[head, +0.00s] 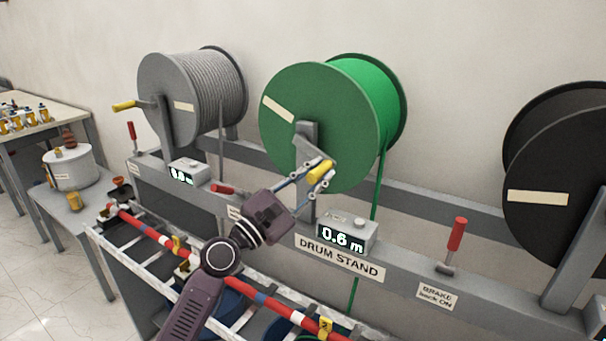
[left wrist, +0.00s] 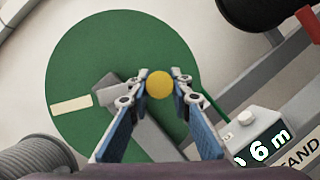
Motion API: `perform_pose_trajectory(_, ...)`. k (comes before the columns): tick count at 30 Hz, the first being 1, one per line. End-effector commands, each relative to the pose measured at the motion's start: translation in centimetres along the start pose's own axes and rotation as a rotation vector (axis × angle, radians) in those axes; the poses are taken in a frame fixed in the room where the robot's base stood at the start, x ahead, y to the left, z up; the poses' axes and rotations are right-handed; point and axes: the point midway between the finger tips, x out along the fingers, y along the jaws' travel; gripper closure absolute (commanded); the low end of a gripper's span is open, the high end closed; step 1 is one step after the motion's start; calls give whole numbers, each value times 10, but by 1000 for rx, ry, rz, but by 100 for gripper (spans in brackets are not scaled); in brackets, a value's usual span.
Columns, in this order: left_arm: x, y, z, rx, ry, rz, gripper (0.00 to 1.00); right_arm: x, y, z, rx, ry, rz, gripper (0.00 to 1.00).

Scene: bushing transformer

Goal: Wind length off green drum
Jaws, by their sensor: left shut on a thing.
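The green drum (head: 318,118) hangs on the drum stand in the middle, with green cable running down from its right side past the stand's rail. Its yellow crank handle (head: 319,172) sits low on the front face. My left gripper (head: 318,178) is shut on this yellow handle; the left wrist view shows the round yellow end (left wrist: 159,86) between the two fingertips. The counter (head: 346,233) below the drum reads 0.6 m. The red brake lever (head: 223,189) left of the drum lies tilted over. My right gripper is not in view.
A grey drum (head: 190,95) with its own yellow handle stands to the left, and a black drum (head: 545,160) to the right. A red lever (head: 456,235) stands upright by a "BRAKE back ON" label. A ladder-like rack with a red bar (head: 145,230) runs along the front.

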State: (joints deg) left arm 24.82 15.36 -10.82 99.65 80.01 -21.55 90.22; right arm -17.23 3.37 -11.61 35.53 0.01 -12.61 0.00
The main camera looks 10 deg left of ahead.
Motion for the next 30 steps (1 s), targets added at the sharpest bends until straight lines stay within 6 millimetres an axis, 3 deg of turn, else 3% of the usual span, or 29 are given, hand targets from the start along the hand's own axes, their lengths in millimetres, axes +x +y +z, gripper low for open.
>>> perform_pose_trajectory(1,-5,-6,-14,45,10,-19,100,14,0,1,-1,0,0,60)
perform_pose_trajectory(12,-16,-4,-42,370,11,-156,100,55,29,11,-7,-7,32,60)
perform_pose_trajectory(21,-25,7,-62,629,11,-266,100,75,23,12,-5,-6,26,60)
perform_pose_trajectory(30,-31,20,-76,846,11,-359,100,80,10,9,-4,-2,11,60)
